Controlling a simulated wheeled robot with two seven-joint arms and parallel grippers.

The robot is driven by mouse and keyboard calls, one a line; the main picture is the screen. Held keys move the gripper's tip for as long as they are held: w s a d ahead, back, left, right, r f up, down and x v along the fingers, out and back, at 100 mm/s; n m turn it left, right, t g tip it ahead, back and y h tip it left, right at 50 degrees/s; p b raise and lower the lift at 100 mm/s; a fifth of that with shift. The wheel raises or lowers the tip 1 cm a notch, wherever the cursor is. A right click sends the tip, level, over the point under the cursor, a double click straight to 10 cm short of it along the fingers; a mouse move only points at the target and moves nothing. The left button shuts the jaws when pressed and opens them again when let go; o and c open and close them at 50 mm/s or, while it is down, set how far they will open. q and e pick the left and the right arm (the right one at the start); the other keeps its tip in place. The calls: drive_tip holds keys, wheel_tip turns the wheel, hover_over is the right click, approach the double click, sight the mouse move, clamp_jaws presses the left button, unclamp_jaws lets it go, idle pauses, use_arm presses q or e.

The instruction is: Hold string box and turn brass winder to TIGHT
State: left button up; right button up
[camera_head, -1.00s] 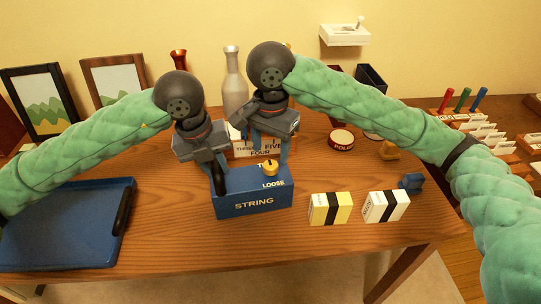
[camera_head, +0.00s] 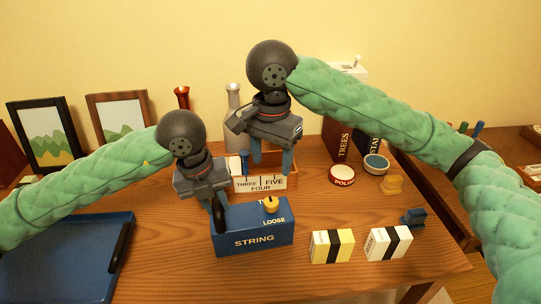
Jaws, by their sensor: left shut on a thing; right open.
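The blue string box (camera_head: 254,240) stands on the desk, its front marked STRING. The brass winder (camera_head: 271,204) is a yellow knob on its top near the right end, with LOOSE printed in front of it and a partly hidden word behind it. My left gripper (camera_head: 218,214) is shut on a dark handle at the left end of the string box. My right gripper (camera_head: 271,168) is open and empty, fingers pointing down, above and behind the winder and apart from it.
A box marked THREE, FOUR, FIVE (camera_head: 260,186) stands close behind the string box. A yellow box (camera_head: 331,246) and white box (camera_head: 387,243) stand to the right. A blue tray (camera_head: 60,262) lies left. A red POLISH tin (camera_head: 342,174) sits behind right.

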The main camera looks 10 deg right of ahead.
use_arm(q)
drive_tip(key=o, duration=1)
drive_tip(key=shift+r, duration=0.1)
drive_tip(key=r, duration=0.4)
drive_tip(key=a+r, duration=0.1)
drive_tip(key=r, duration=0.2)
drive_tip(key=a+r, duration=0.1)
drive_tip(key=r, duration=0.3)
drive_tip(key=shift+a+r, duration=0.15)
drive_tip(key=shift+r, duration=0.15)
drive_tip(key=shift+s+f, duration=0.1)
drive_tip(key=shift+s, duration=0.1)
